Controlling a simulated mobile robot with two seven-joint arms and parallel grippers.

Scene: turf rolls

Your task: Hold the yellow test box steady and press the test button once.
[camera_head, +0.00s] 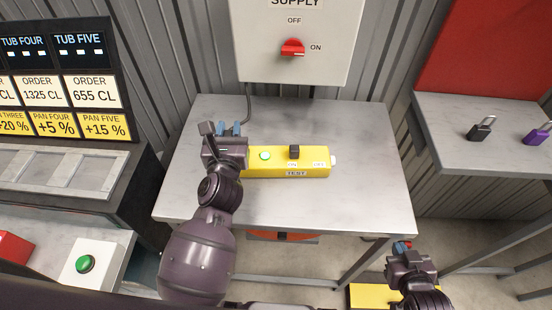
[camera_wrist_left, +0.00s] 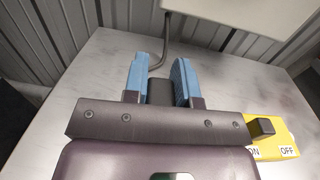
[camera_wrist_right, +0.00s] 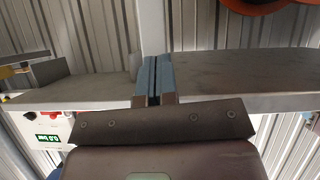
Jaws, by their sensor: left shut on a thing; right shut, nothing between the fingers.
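The yellow test box (camera_head: 310,169) lies on the metal table, with a green round light or button (camera_head: 265,155), a black switch (camera_head: 294,151) standing by the ON label, and a TEST label on its front. A small white knob (camera_head: 334,160) sticks out of its right end; I cannot tell which part is the test button. My left gripper (camera_head: 228,130) is at the box's left end, its blue fingers (camera_wrist_left: 160,85) shut on a dark part between them; the arm hides that end. My right gripper (camera_head: 403,248) is shut and empty, right of the table's front edge.
The table (camera_head: 350,210) is clear in front and to the right of the box. A supply panel (camera_head: 320,60) with a red switch is on the wall behind. A side shelf (camera_head: 500,160) holds padlocks (camera_head: 482,128). An order board (camera_head: 60,80) stands at left.

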